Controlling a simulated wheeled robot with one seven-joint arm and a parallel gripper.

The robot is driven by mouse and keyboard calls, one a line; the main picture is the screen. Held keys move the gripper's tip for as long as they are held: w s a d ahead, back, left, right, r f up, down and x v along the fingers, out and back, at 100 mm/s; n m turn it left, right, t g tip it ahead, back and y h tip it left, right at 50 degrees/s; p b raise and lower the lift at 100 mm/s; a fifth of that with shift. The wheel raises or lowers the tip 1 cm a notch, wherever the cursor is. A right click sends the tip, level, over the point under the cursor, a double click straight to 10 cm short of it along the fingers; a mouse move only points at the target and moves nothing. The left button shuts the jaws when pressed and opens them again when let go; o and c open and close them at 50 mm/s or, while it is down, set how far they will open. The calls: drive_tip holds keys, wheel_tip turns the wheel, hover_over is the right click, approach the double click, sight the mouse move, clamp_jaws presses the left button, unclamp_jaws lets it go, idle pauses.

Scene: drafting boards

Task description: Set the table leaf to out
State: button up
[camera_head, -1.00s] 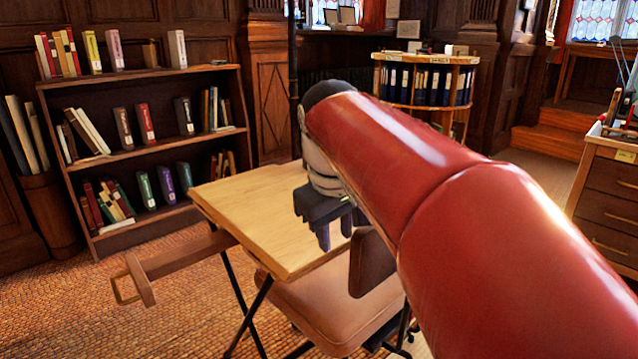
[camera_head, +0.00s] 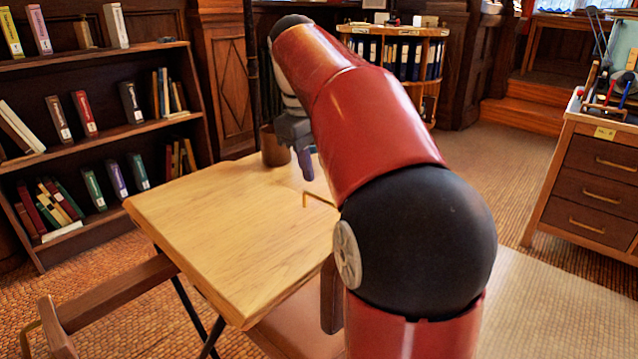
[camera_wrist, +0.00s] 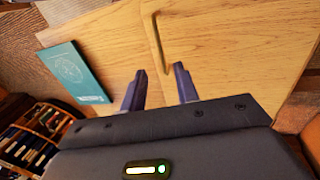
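A pale wooden table top (camera_head: 235,215) stands on thin dark legs in the head view. It also fills much of the wrist view (camera_wrist: 235,40). A thin brass handle (camera_head: 320,199) shows at its right side, partly behind my arm. It lies just beyond my fingertips in the wrist view (camera_wrist: 157,45). My gripper (camera_head: 305,165) is over the table's far right part. In the wrist view its two fingers (camera_wrist: 160,70) are apart with nothing between them. A dark wooden bar frame (camera_head: 110,295) sticks out at the table's left. My arm hides the table's right side.
A bookshelf (camera_head: 95,130) stands at the left and a binder carousel (camera_head: 395,45) behind. A drawer cabinet (camera_head: 600,175) is at the right, with open floor before it. A teal book (camera_wrist: 75,72) shows in the wrist view. A brown seat (camera_head: 300,315) is below the table.

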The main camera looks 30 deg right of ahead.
drive_tip(key=f, duration=0.4)
drive_tip(key=d+f+b, duration=0.1)
drive_tip(key=f, duration=0.1)
drive_tip(key=shift+w+f, duration=0.1)
drive_tip(key=shift+c, duration=0.3)
clamp_jaws()
